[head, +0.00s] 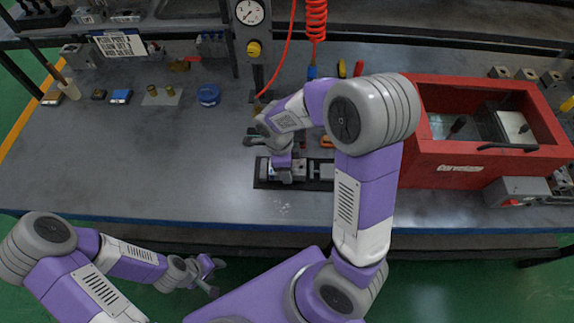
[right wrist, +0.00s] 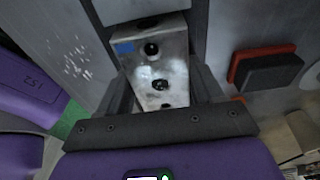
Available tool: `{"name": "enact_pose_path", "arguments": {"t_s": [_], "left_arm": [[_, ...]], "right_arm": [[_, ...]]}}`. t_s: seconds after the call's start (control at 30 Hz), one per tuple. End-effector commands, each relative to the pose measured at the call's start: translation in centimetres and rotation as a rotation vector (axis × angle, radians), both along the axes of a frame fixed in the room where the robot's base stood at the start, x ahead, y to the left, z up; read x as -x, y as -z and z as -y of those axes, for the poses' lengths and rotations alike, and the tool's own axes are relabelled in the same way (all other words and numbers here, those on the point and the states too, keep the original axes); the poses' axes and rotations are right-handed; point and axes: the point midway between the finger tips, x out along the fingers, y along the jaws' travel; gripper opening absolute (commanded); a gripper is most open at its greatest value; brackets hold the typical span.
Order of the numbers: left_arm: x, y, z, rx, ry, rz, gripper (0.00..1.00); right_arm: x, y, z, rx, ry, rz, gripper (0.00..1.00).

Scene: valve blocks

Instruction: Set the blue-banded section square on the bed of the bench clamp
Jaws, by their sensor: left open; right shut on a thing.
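The blue-banded section is a grey metal block (right wrist: 160,65) with round holes and a blue patch at one corner. In the right wrist view it lies between the fingers of my right gripper (right wrist: 160,82), which is shut on it. In the head view this gripper (head: 281,174) points down at the bench clamp (head: 323,170), a grey vise on a dark base. The section is over the clamp's bed, largely hidden by the gripper; I cannot tell if it touches the bed. My left gripper (head: 209,276) is open and empty, in front of the bench over the floor.
A gauge post (head: 250,45) and coiled red hose (head: 316,18) are behind. Blue tape (head: 208,95) and small parts lie at the back left. The bench's left front is clear.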

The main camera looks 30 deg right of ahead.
Motion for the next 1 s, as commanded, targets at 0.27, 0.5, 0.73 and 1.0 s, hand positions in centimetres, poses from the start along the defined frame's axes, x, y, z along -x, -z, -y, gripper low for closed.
{"name": "enact_pose_path", "arguments": {"t_s": [0.27, 0.5, 0.73, 1.0], "left_arm": [[0.0, 0.1, 0.0, 0.000, 0.000, 0.000, 0.43], [0.0, 0.0, 0.0, 0.000, 0.000, 0.000, 0.43], [0.0, -1.2, 0.0, 0.000, 0.000, 0.000, 0.43], [0.0, -3.0, 0.0, 0.000, 0.000, 0.000, 0.43]], "right_arm": [[0.0, 0.1, 0.0, 0.000, 0.000, 0.000, 0.92], [0.0, 0.0, 0.0, 0.000, 0.000, 0.000, 0.92], [-0.3, -3.0, -0.4, -0.001, -0.001, 0.005, 0.92], [-0.8, -8.9, -1.1, -0.002, 0.000, 0.005, 0.92]]}}
